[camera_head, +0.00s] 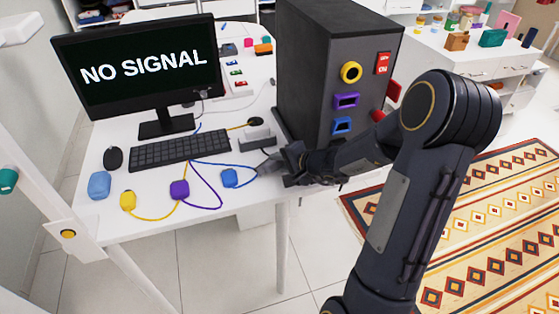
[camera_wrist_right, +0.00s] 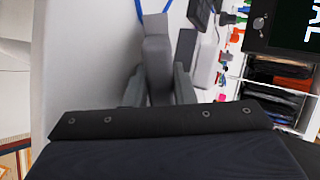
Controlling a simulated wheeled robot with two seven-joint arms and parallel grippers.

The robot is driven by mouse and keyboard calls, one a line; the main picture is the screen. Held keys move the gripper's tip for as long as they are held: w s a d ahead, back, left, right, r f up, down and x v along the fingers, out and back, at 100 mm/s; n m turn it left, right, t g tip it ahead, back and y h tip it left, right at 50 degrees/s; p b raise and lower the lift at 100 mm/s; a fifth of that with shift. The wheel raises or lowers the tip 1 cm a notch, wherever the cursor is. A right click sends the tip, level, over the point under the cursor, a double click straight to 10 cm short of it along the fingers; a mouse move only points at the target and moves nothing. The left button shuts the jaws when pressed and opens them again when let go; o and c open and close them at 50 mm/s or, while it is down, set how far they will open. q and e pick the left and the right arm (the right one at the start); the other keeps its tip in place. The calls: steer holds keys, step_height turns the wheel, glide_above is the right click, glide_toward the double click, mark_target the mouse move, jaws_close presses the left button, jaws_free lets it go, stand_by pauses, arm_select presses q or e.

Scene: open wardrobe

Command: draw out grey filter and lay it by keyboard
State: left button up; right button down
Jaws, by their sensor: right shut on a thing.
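The grey filter (camera_wrist_right: 157,45) is a long grey block in the right wrist view, held between the two fingers of my right gripper (camera_wrist_right: 158,85). In the head view my right gripper (camera_head: 273,164) is low over the desk's front right part, in front of the black tower, and largely hides the filter. I cannot tell whether the filter touches the desk. The black keyboard (camera_head: 180,150) lies to the left of the gripper, below the monitor; its corner also shows in the right wrist view (camera_wrist_right: 200,12). My left gripper is not in view.
A grey box (camera_head: 257,138) stands between keyboard and tower (camera_head: 330,60). Blue (camera_head: 230,178), purple (camera_head: 179,190) and yellow (camera_head: 128,201) plugs with cords lie along the front of the desk. A mouse (camera_head: 113,158) and a blue block (camera_head: 99,185) are at left.

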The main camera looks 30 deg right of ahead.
steer(key=c, duration=1.1)
jaws_free()
steer(key=shift+c, duration=0.2)
steer(key=shift+o, duration=0.3)
steer(key=shift+o, duration=1.3)
steer(key=shift+f, duration=0.1)
steer(key=shift+s, duration=0.1)
